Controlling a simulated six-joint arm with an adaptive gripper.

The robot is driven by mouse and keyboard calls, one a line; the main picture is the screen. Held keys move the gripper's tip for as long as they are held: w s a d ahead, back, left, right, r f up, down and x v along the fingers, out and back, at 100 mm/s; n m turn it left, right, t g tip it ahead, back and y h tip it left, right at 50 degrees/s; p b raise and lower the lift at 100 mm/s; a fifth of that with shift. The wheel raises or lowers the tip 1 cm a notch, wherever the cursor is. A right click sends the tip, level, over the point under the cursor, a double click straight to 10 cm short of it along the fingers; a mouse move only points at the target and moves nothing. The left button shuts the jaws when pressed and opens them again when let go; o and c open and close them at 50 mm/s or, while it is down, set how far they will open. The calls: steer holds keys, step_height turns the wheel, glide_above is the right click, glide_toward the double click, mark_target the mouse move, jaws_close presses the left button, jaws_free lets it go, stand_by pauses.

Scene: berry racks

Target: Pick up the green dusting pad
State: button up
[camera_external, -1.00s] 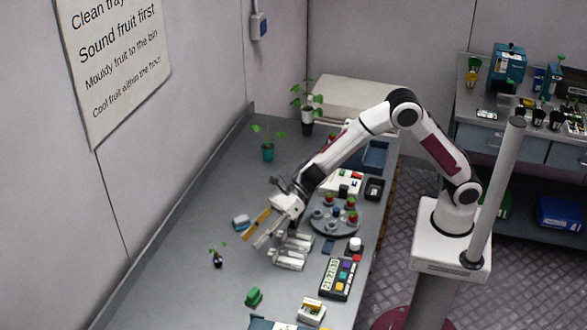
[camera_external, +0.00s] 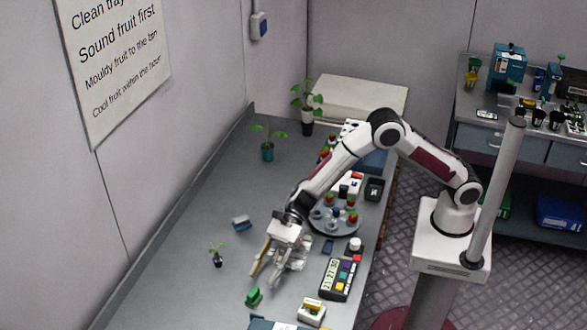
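The green dusting pad (camera_external: 254,297) is a small green block lying on the grey bench near the front, left of the keypad. My gripper (camera_external: 263,280) points down at the bench, above and slightly right of the pad in the picture, apart from it. Its two fingers, one yellowish and one grey, look spread with a gap between them. I see nothing held between them. The pad is in plain view.
A blue block (camera_external: 241,223) and a small potted plant (camera_external: 217,256) are on the left. Silver items behind my gripper are partly hidden. A keypad (camera_external: 340,279), a yellow-white box (camera_external: 311,312) and a round grey tray (camera_external: 351,229) are to the right.

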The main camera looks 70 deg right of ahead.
mark_target(255, 289)
steer(key=shift+x, duration=1)
steer(key=shift+a+f, duration=0.1)
steer(key=shift+x, duration=2.5)
steer(key=shift+w+f, duration=0.1)
jaws_close()
